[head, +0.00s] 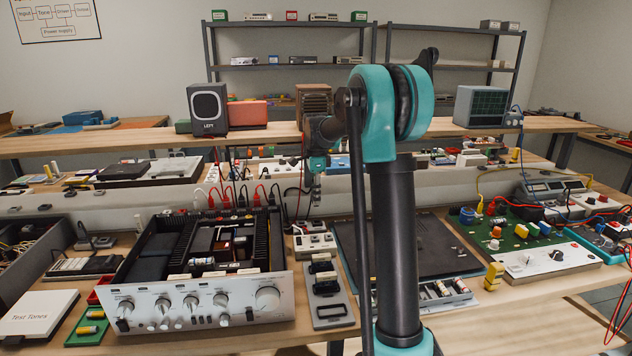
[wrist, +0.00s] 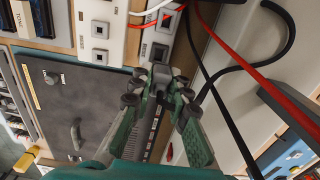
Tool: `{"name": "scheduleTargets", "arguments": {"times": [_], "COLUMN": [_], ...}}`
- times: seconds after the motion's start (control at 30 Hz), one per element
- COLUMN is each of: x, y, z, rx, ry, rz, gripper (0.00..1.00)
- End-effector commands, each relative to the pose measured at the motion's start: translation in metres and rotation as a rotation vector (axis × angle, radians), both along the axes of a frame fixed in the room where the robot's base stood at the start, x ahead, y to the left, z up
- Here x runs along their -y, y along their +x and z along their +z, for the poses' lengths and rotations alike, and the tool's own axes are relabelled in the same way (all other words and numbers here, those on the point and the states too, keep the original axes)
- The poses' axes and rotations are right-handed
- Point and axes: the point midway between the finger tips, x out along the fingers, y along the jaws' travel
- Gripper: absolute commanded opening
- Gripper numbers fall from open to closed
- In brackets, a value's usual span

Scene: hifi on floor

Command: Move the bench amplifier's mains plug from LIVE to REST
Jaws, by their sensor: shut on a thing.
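The bench amplifier (head: 245,305), a black open case with a silver knobbed front, stands on the bench at left of centre in the head view. My gripper (head: 317,165) hangs above the back of the bench, partly hidden by my arm. In the wrist view my gripper (wrist: 160,88) is shut on a small dark grey piece, seemingly the mains plug (wrist: 161,72), mostly hidden between the fingertips. It is close to a pale socket block (wrist: 98,35) with square dark openings. I cannot tell whether the plug is in a socket. No LIVE or REST lettering is readable.
Red, black and white leads (wrist: 225,45) cross close beside the fingers. In the head view, a small socket box (head: 315,243) and a grey tray (head: 332,316) sit right of the amplifier. A dark mat (head: 430,250) and a green circuit board (head: 515,235) lie farther right.

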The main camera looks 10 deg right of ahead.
Motion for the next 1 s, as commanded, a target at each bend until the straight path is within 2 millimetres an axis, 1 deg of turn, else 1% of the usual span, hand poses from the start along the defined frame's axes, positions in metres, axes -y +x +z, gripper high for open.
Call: {"name": "scheduleTargets", "arguments": {"times": [0.6, 0.8, 1.0], "x": [0.000, 0.000, 0.000], "y": [-0.001, -0.001, -0.001], "z": [-0.044, -0.052, -0.054], "rx": [0.000, 0.000, 0.000], "ry": [0.000, 0.000, 0.000], "rz": [0.000, 0.000, 0.000], "gripper": [0.00, 0.00, 0.00]}}
